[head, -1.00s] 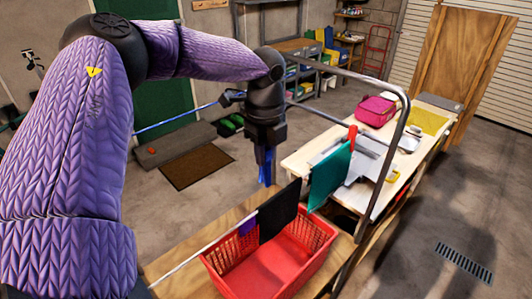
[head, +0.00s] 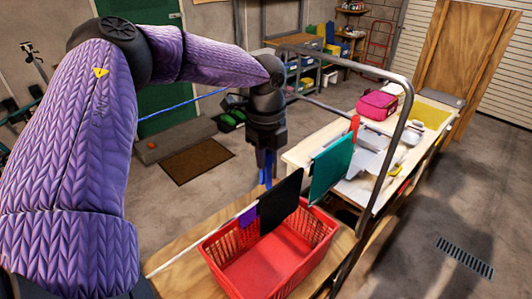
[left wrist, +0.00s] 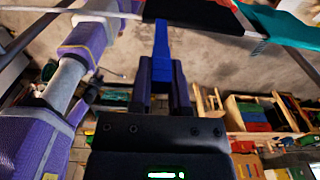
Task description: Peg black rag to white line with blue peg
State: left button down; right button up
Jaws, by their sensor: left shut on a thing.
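My left gripper (head: 265,160) is shut on a blue peg (left wrist: 161,42), which points down in the head view. The black rag (head: 280,204) hangs over the white line (head: 190,250), just below and beside the gripper. In the left wrist view, the peg's tip meets the near edge of the black rag (left wrist: 200,13), close to the rag's left end and the white line (left wrist: 110,14). I cannot tell whether the peg grips the line. My right gripper is not in view.
A teal cloth (head: 330,168) hangs farther along the line, with a red peg (head: 354,124) near it. A red basket (head: 318,262) stands below on a wooden bench. A grey metal frame (head: 388,150) rises on the right.

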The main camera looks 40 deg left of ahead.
pick_arm(q)
jog(key=shift+f+b, duration=2.45)
jog(key=shift+f, duration=1.05)
jog(key=c, duration=0.5)
grip_release()
jog(key=shift+r, duration=0.1)
notch_tip(320, 180, up, 10)
jog(key=shift+f+b, duration=0.1)
jog(key=shift+b, duration=0.2)
